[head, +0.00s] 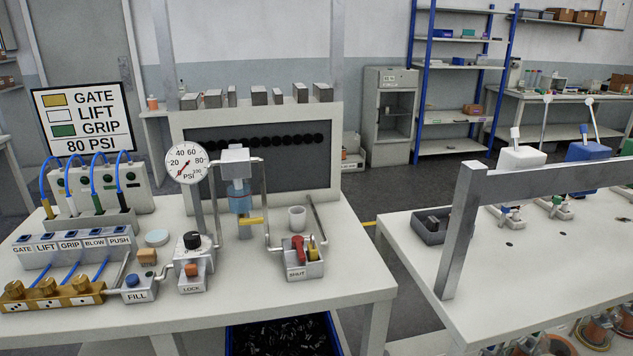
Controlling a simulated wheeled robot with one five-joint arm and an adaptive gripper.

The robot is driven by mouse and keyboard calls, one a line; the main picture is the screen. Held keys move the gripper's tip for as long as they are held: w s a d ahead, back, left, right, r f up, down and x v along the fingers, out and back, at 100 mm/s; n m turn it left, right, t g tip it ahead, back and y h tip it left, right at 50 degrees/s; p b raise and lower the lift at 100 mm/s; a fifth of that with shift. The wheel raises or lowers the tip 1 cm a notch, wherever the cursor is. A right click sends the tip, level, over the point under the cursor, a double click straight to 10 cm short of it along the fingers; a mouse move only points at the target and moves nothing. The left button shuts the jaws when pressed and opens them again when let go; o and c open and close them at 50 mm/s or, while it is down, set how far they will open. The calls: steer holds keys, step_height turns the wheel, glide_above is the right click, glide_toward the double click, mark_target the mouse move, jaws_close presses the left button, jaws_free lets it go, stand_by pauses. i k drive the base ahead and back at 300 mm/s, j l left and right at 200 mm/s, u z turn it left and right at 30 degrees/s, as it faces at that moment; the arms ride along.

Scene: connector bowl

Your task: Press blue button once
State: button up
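A small blue button (132,280) sits on top of a grey box labelled FILL (138,294), near the front left of the white table. Nothing visibly touches the button. My gripper is not in view.
A LOCK box (193,283) with an orange-red button stands right of the FILL box, with a black knob (192,240) behind it. Brass valves (50,293) lie to the left. A pressure gauge (187,163) stands behind. A SHUT box (300,262) with a red lever is further right. The front right tabletop is clear.

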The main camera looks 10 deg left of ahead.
mark_target(132, 279)
steer(key=u, duration=1.9)
